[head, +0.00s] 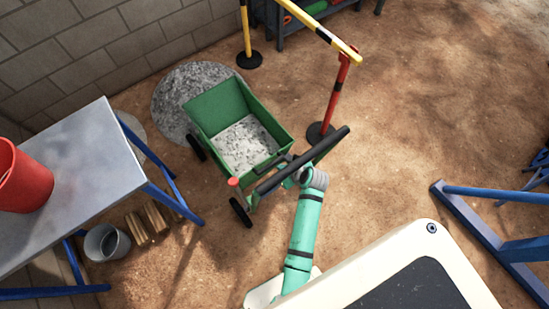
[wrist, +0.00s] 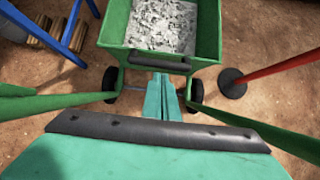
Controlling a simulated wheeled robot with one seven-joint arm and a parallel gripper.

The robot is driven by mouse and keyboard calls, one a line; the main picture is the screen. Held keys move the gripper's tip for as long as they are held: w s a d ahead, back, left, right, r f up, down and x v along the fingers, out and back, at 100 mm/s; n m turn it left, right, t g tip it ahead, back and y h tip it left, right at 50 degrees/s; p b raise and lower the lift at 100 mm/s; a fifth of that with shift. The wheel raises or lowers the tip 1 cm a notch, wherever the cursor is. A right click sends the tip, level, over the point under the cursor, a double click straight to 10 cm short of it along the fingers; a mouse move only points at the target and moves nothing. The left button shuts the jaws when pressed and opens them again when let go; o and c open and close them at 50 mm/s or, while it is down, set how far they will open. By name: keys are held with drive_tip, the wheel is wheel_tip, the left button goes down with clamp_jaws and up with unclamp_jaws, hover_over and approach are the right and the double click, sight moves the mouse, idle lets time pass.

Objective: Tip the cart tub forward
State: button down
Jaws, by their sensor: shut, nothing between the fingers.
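The green cart tub (head: 212,106) holds grey gravel (head: 240,143) and looks level, not tipped. In the wrist view the tub (wrist: 208,38) fills the top middle, with a dark grab bar (wrist: 158,63) across its near side. My gripper (wrist: 162,80) is shut with nothing in it, its fingertips just below that bar in the picture. I cannot tell whether they touch it. In the head view my gripper is partly hidden by the cart's black push handle (head: 325,146). The cart's green frame tubes (wrist: 50,104) run past both sides of my gripper.
A red knob (head: 233,182) stands at the cart's near left. A red-and-black post (head: 338,92) with a yellow-black rail is close on the right. A gravel patch (head: 178,90) lies behind the tub. A metal table (head: 75,175) with a red bucket (head: 22,180) stands left.

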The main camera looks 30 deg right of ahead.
drive_tip(key=s, duration=0.3)
drive_tip(key=shift+s+d, duration=0.15)
drive_tip(key=shift+d, duration=0.1)
